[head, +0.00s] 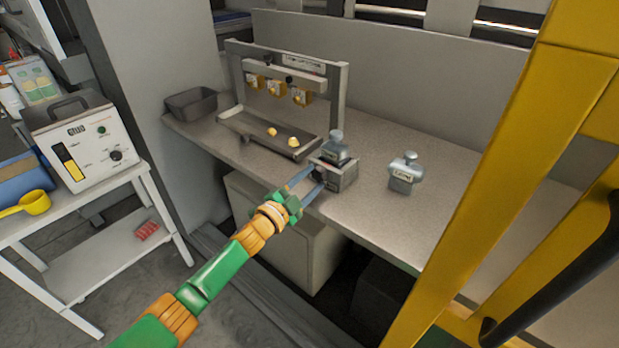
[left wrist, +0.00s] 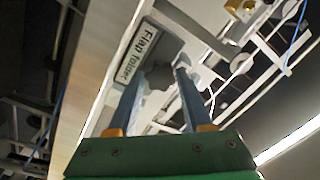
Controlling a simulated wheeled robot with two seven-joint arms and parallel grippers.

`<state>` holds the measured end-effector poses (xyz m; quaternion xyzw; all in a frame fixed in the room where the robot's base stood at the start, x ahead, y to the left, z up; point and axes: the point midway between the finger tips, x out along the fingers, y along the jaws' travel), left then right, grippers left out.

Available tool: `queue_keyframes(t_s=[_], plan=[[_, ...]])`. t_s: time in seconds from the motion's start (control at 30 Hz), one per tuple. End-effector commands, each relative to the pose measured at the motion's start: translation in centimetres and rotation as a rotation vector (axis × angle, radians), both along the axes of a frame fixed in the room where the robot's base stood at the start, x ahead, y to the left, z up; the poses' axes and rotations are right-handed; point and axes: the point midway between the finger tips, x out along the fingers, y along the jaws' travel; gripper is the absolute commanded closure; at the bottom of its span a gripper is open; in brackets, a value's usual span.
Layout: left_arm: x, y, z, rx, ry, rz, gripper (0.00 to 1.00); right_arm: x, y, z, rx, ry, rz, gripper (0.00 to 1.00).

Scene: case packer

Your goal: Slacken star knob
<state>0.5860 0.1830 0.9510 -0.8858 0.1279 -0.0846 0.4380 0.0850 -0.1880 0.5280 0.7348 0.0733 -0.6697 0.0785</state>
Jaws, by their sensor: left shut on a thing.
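The star knob (left wrist: 158,77) shows in the left wrist view as a dark, blurred shape between my fingertips, beside a plate (left wrist: 135,48) that reads "Flap folder". My left gripper (head: 318,174) reaches in from the lower left, its two blue-grey fingers at the left side of a grey block (head: 343,177) near the bench's front edge. The left wrist view shows the fingers (left wrist: 159,82) on either side of the knob, shut on it. In the head view the fingers mostly hide the knob. My right gripper is in neither view.
A grey bottle-shaped piece (head: 336,145) sits on the block. A similar labelled piece (head: 405,173) stands to its right. A frame (head: 340,95) with yellow tags stands behind, and a dark bin (head: 191,102) at the bench's far left. A yellow post (head: 510,150) rises at right.

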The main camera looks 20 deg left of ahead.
Motion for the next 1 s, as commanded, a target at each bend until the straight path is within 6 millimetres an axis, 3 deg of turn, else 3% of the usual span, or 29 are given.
queue_keyframes(t_s=[0.4,0.97,1.0], plan=[[0.01,-0.11,0.22,-0.172,0.058,-0.002,1.0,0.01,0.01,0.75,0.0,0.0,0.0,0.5],[0.04,-0.11,0.29,-0.197,0.064,-0.002,1.0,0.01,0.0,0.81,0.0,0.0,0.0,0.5],[0.04,-0.11,0.3,-0.197,0.064,-0.002,0.45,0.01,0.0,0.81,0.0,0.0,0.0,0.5]])
